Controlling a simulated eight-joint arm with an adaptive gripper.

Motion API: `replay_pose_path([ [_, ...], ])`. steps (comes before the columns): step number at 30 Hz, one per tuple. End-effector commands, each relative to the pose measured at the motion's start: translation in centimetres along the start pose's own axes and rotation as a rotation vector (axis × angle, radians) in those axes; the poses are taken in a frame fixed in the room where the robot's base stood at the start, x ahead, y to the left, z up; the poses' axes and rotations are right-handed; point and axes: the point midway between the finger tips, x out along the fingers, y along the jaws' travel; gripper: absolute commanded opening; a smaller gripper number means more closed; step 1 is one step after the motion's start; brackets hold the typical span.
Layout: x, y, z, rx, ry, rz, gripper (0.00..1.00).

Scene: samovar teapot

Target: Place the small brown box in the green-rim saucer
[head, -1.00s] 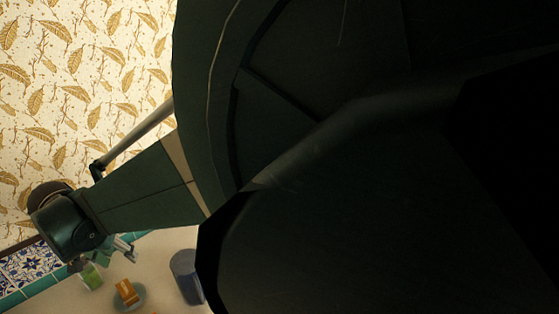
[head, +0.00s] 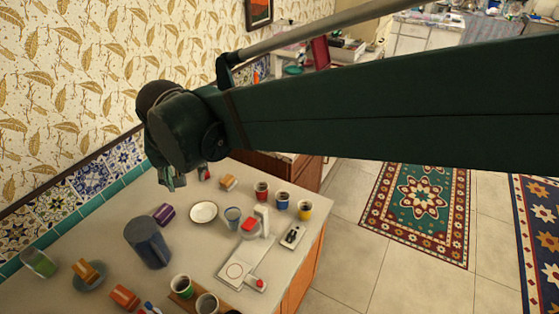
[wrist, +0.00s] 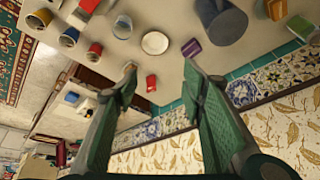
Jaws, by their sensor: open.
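A small tan-brown box (head: 228,183) lies at the far end of the counter, near a red cup. In the wrist view my left fingertip covers most or all of where it lies. A white saucer (head: 203,212) with a thin dark rim lies empty; its rim colour is too small to tell as green. It also shows in the wrist view (wrist: 155,43). My gripper (wrist: 160,72) is open and empty, above the counter's far wall side. In the head view its fingers (head: 172,181) hang left of the brown box.
A purple box (head: 164,213) and a blue-grey cylinder (head: 148,243) stand left of the saucer. Red (head: 261,191), blue (head: 282,200) and yellow (head: 304,210) cups stand right. A grey-blue dish (head: 92,286) holds an orange-brown box (head: 90,270). A red box (head: 204,173) is near my fingers.

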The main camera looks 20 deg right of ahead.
Motion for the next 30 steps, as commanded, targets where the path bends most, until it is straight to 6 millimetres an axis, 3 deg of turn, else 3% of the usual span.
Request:
replay_pose_path([
  [3, -0.9, 4.0, 0.5, 0.006, 0.014, 0.001, 0.41],
  [12, -3.0, 12.4, 2.9, 0.007, 0.053, 0.004, 0.41],
  [30, -5.4, 25.6, 10.8, 0.007, 0.151, 0.043, 0.41],
])
